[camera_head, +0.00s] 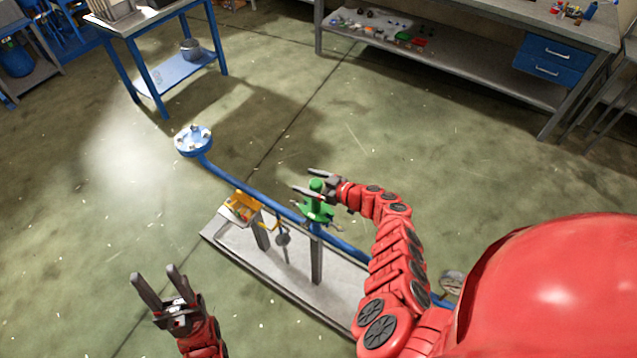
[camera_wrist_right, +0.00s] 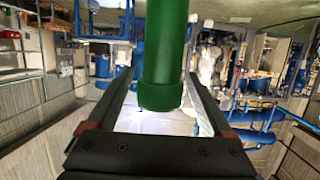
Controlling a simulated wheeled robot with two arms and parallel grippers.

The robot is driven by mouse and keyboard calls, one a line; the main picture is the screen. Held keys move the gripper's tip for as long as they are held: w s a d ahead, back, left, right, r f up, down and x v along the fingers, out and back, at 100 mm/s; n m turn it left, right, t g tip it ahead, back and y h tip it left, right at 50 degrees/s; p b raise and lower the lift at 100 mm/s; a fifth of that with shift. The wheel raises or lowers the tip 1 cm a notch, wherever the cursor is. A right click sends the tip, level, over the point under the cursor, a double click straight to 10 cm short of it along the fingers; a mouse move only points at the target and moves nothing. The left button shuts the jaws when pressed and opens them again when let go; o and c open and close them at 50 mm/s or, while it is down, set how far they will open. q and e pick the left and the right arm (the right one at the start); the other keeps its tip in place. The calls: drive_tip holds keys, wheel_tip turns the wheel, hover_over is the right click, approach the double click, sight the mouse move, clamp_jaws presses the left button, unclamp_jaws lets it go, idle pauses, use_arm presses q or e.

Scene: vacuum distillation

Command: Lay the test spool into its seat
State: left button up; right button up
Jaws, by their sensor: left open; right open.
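A long blue pipe (camera_head: 240,187) with a round flanged end (camera_head: 193,140) runs across a low metal stand in the head view. A green part (camera_head: 316,208) with an upright cylinder sits on the pipe. I cannot tell which of these is the test spool, nor where its seat is. My right gripper (camera_head: 303,180) is open at the top of the green part. In the right wrist view the green cylinder (camera_wrist_right: 164,55) stands between the spread fingers, with gaps on both sides. My left gripper (camera_head: 156,274) is open and empty over the floor at lower left.
The stand has a grey plate (camera_head: 290,295) and upright posts. A yellow-orange piece (camera_head: 242,206) and a grey hanging part (camera_head: 283,240) are beside the pipe. A blue table (camera_head: 150,25) stands at back left, a workbench (camera_head: 460,75) at back right. The floor between is mostly clear.

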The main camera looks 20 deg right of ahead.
drive_tip(key=shift+s+d+r, duration=0.2)
drive_tip(key=shift+s+d, duration=0.25)
drive_tip(key=shift+s, duration=0.05)
drive_tip(key=p+v, duration=0.1)
drive_tip(key=v, duration=0.3)
drive_tip(key=shift+s+d+r, duration=0.1)
drive_tip(key=shift+s, duration=0.15)
drive_tip(key=b, duration=0.2)
approach(321, 186)
drive_tip(key=shift+v, duration=1.3)
drive_tip(key=shift+r, duration=0.1)
